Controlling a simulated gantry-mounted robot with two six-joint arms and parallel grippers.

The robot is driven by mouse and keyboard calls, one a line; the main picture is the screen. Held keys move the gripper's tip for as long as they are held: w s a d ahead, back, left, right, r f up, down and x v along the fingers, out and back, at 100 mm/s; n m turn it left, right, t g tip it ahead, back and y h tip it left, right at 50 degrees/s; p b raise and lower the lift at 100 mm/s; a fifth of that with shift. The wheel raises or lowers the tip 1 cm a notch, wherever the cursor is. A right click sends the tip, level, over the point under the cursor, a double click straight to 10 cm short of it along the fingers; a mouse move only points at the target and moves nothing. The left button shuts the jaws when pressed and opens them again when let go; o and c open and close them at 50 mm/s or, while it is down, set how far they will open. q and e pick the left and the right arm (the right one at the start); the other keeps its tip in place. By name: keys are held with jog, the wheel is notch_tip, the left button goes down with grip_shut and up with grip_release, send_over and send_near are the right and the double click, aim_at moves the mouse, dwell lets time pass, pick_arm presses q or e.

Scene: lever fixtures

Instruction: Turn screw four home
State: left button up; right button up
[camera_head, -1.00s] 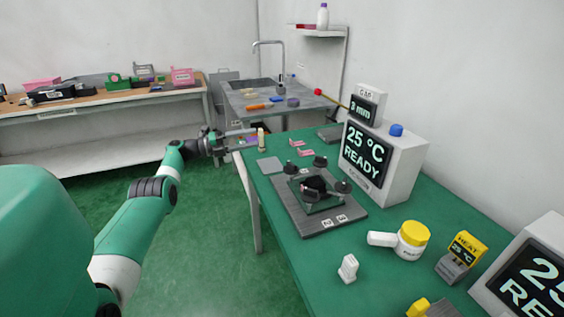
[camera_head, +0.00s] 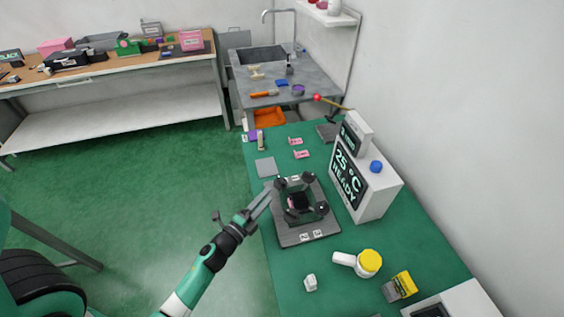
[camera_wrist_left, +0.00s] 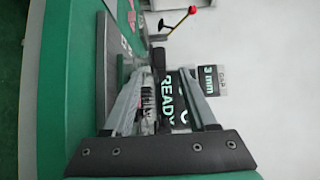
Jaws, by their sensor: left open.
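A dark green fixture (camera_head: 297,190) with a black knobbed screw at each corner stands on a dark grey base plate (camera_head: 306,237) on the green bench. The near knobs (camera_head: 322,208) are at its front edge and the far knobs (camera_head: 308,177) behind. I cannot tell which screw is four. My left gripper (camera_head: 268,193) is open and empty, just left of the fixture near the plate's left edge. In the left wrist view its two fingers (camera_wrist_left: 160,76) stand apart, with a dark fixture part and a ribbed piece showing between them. My right gripper is not in view.
A display box (camera_head: 365,187) reading 25 °C READY stands right of the fixture, with a blue button on top. A flat grey pad (camera_head: 266,167) and pink pieces (camera_head: 301,154) lie behind.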

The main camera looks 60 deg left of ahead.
aim_at(282, 180)
pick_arm(q)
jog(key=b+x, duration=0.2)
jog(key=x, duration=1)
jog(key=shift+b, duration=0.3)
jog(key=shift+c, duration=0.3)
grip_shut()
